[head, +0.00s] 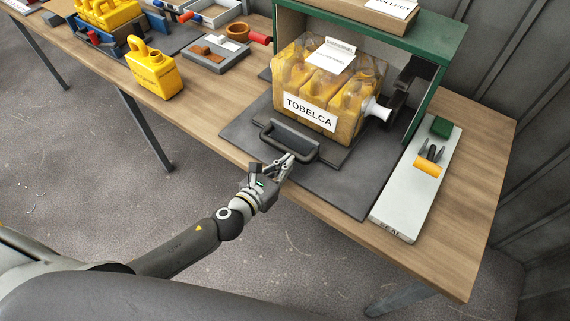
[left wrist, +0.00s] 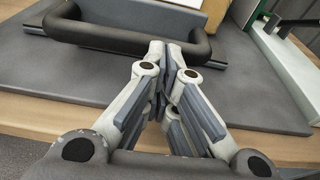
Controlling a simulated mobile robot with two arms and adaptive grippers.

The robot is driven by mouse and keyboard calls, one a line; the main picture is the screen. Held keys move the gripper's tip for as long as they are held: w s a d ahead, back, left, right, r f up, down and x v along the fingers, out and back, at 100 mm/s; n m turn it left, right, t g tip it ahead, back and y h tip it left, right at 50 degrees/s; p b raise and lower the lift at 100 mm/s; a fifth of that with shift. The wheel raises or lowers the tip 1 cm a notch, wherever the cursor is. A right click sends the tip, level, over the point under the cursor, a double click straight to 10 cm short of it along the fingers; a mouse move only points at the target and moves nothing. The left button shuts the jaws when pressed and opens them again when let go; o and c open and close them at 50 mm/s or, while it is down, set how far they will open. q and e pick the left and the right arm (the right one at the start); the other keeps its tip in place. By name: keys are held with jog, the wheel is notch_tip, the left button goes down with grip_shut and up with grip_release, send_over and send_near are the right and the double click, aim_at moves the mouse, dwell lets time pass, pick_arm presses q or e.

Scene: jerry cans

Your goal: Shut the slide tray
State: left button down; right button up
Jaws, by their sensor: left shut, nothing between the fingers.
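The slide tray (head: 328,154) is a dark grey plate that sticks out from the green-framed box (head: 440,60). A dark bar handle (head: 290,143) stands at its front edge. A clear bag of yellow jerry cans (head: 325,85) labelled TOBELCA sits on the tray. My left gripper (head: 290,158) is shut and empty, with its fingertips right at the handle. In the left wrist view the handle (left wrist: 125,42) is just beyond the closed fingertips (left wrist: 168,48); I cannot tell whether they touch. My right gripper is not in view.
A dark mat (head: 365,195) lies under the tray. A pale SEAL board (head: 405,205) with an orange-wrapped tool (head: 428,165) lies to the right. A yellow jerry can (head: 154,75) and a grey parts tray (head: 215,55) stand to the left on the wooden table.

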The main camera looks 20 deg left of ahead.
aim_at(303, 144)
pick_arm(q)
jog(key=x, duration=0.3)
jog(key=r+x, duration=0.1)
jog(key=x, duration=0.3)
jog(key=r+p+x, duration=0.1)
jog(key=x, duration=0.2)
jog(key=shift+w+d, duration=0.3)
jog(key=shift+w, duration=0.1)
